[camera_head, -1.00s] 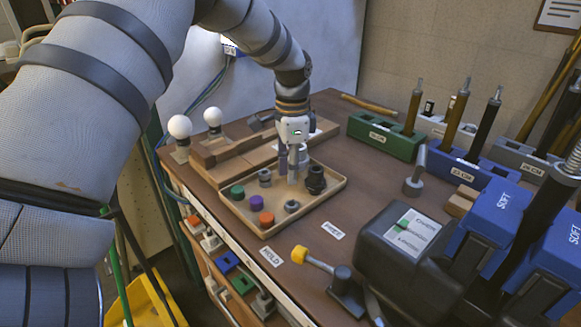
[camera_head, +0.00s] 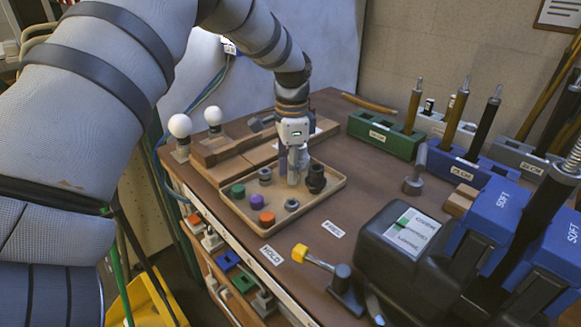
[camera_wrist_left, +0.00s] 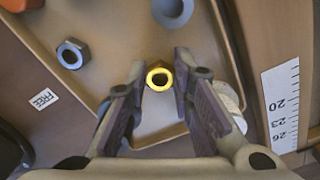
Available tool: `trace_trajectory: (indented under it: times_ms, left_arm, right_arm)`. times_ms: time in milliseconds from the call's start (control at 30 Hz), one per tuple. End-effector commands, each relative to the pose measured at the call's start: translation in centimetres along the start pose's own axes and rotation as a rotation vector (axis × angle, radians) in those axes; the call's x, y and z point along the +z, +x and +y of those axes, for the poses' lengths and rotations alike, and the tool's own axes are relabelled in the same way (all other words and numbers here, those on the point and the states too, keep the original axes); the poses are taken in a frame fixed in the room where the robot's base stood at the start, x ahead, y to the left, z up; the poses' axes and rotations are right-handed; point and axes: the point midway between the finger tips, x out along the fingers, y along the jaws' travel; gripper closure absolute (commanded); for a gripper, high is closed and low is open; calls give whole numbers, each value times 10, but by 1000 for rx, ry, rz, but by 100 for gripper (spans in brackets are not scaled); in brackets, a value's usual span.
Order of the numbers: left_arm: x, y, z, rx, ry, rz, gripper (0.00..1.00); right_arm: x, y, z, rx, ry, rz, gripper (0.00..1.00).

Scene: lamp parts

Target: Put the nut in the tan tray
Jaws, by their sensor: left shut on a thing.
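My left gripper (camera_head: 293,178) is over the back part of the tan tray (camera_head: 241,223), pointing down. In the left wrist view its two fingers (camera_wrist_left: 160,76) stand on either side of a small yellow-rimmed nut (camera_wrist_left: 158,77) with a dark hole, and are shut on it. The nut is over the tan tray floor (camera_wrist_left: 110,30); I cannot tell whether it touches it. In the head view the fingers hide the nut. A grey hex nut (camera_head: 291,204) lies in the tray, also seen in the left wrist view (camera_wrist_left: 72,53). My right gripper is not in view.
The tray also holds green (camera_head: 238,191), purple (camera_head: 257,202) and orange (camera_head: 267,218) caps, a grey ring (camera_head: 265,176) and a black stepped part (camera_head: 316,180) close to my fingers. A green block (camera_head: 385,138) stands behind right.

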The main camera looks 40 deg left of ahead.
Motion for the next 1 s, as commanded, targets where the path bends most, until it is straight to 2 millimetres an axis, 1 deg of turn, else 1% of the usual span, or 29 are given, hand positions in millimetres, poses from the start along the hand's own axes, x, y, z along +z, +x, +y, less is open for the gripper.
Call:
trace_trajectory:
  times_ms: [200,233,267,300,333,567,667,767,900,1000]
  left_arm:
    - [0,4,0,1,0,-1,100]
    - [0,4,0,1,0,0,74]
    - [0,3,0,1,0,0,67]
    - [0,3,0,1,0,0,58]
    - [0,3,0,1,0,0,55]
    - [0,3,0,0,0,0,55]
    - [-1,-3,0,-1,0,2,55]
    - [-1,-23,-1,-3,0,4,55]
    - [-1,-63,-1,-4,-1,5,55]
    - [0,-87,-1,-3,0,2,55]
  right_arm:
    - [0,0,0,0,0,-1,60]
    - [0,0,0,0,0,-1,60]
    - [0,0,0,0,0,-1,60]
    - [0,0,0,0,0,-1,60]
    - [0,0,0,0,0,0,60]
    - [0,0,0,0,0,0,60]
    - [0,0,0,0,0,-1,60]
    - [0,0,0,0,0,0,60]
    - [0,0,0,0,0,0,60]
    - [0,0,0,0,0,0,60]
